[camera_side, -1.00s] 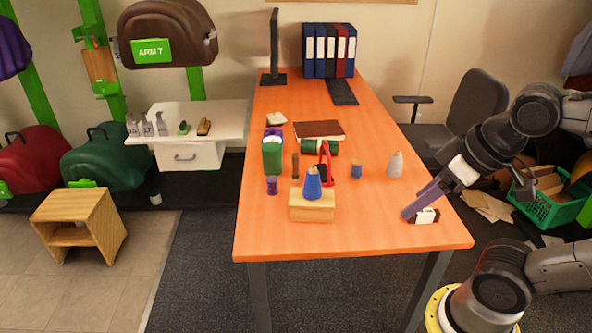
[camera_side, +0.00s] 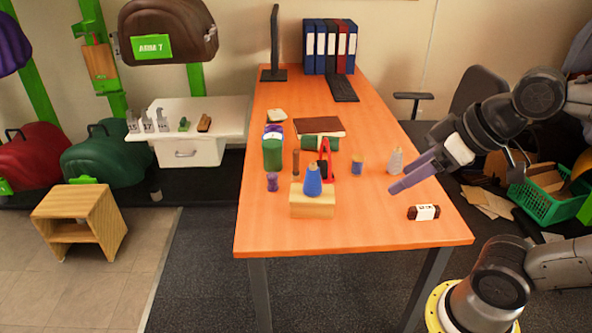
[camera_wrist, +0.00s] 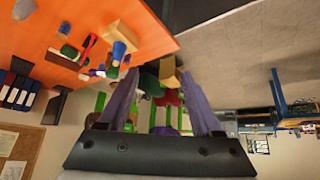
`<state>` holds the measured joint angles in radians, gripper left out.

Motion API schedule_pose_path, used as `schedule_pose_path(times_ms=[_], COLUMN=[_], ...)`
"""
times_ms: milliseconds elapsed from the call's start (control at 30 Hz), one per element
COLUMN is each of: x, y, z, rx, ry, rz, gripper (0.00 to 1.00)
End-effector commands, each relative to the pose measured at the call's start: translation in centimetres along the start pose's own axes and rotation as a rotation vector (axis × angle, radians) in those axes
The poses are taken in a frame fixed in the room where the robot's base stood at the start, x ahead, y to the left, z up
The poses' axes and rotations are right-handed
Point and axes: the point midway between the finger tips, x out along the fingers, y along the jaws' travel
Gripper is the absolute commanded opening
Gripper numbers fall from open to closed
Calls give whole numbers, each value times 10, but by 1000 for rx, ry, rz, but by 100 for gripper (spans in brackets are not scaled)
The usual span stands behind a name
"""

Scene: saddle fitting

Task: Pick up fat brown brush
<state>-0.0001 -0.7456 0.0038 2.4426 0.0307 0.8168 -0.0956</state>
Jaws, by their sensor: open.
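A brown brush-like block (camera_side: 204,124) lies on the white side shelf at the left, beside a small green item. It looks like the fat brown brush, but is too small to be sure. A slim brown upright piece (camera_side: 296,162) also stands on the orange table, and I cannot tell what it is. My gripper (camera_side: 394,186) is over the right part of the table, far to the right of the shelf. Its purple fingers are apart and empty, as the wrist view (camera_wrist: 160,78) also shows.
A dark brown piece with a white label (camera_side: 424,212) lies on the table (camera_side: 350,235) below my gripper.

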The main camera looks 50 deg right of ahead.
Motion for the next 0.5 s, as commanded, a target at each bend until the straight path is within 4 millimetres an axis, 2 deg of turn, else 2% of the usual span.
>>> schedule_pose_path(times_ms=[100, 267, 367, 500], x=[-2, 12, 31, 74], y=[2, 14, 28, 57], z=[-56, -126, -169, -223], rx=[-30, -41, -36, -17], ry=[87, 153, 178, 196], rz=[-8, 0, 13, 39], gripper=[66, 66, 66, 66])
